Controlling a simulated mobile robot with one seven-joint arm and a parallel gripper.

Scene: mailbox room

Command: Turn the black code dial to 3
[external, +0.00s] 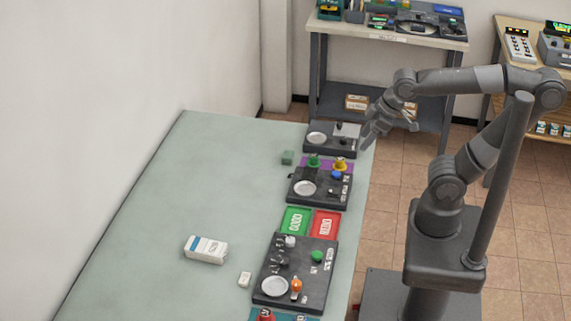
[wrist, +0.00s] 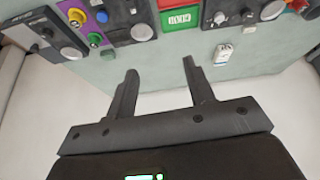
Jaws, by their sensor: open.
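Black knobs (external: 281,262) show on the dark panel (external: 318,262) at the near end of the green table. I cannot tell which knob is the code dial, and no digits are readable. In the wrist view a small dark knob (wrist: 220,18) stands on the panel at the upper right. My gripper (external: 378,132) is in the air by the table's right edge, near the far dark panel (external: 318,148).
A green tray (external: 289,228) and a red tray (external: 315,233) lie between panels. A white box (external: 206,249) and a small white block (external: 244,279) lie on the table's clear left part. A shelf (external: 395,42) stands behind.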

